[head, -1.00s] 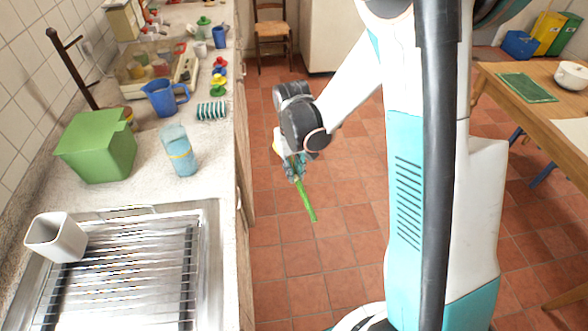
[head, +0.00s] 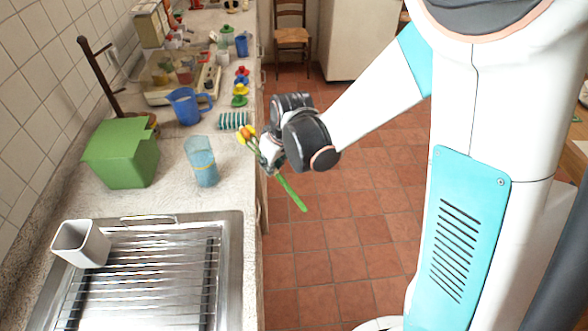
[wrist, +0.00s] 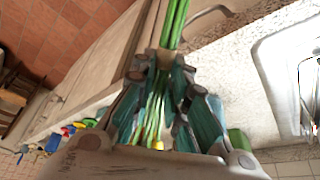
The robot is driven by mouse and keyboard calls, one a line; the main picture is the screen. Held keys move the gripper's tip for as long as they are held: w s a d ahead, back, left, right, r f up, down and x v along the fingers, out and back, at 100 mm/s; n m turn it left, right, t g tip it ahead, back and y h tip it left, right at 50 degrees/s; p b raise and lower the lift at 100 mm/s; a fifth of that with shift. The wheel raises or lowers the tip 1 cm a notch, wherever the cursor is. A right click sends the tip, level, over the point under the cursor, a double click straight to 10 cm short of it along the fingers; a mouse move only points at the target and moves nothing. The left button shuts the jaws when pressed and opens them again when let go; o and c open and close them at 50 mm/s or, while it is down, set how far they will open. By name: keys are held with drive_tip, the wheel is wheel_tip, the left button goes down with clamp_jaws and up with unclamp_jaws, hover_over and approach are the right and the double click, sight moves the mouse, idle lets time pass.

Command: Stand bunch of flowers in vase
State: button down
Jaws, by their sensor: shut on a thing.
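My gripper (head: 270,165) is shut on the bunch of flowers (head: 292,193). The orange and yellow heads point up and left, and the green stems slant down to the right. The wrist view shows my gripper (wrist: 160,75) around the green stems (wrist: 174,22).
The counter (head: 175,203) also holds a green box (head: 125,165), a blue jug (head: 186,106) and a striped roll (head: 233,121). The metal drainer (head: 150,285) is at the front. The counter's right edge lies beside my gripper. Open tiled floor (head: 350,225) is to the right.

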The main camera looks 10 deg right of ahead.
drive_tip(key=w+a+r+n+t+y+p, duration=0.1)
drive_tip(key=w+a+r+n+y+p, duration=0.15)
drive_tip(key=a+r+y, duration=0.6)
drive_tip(key=w+a+r+n+y+p, duration=0.1)
drive_tip(key=a+r+n, duration=0.2)
drive_tip(key=r, duration=1)
drive_tip(key=w+a+r+n+t+y+p, duration=0.1)
drive_tip(key=w+a+r+n+y+p, duration=0.15)
drive_tip(key=a+r+y, duration=0.55)
drive_tip(key=shift+d+f+h+b, duration=1.15)
drive_tip(key=shift+f+h+b, duration=0.25)
drive_tip(key=shift+h+b, duration=0.3)
drive_tip(key=shift+d, duration=0.15)
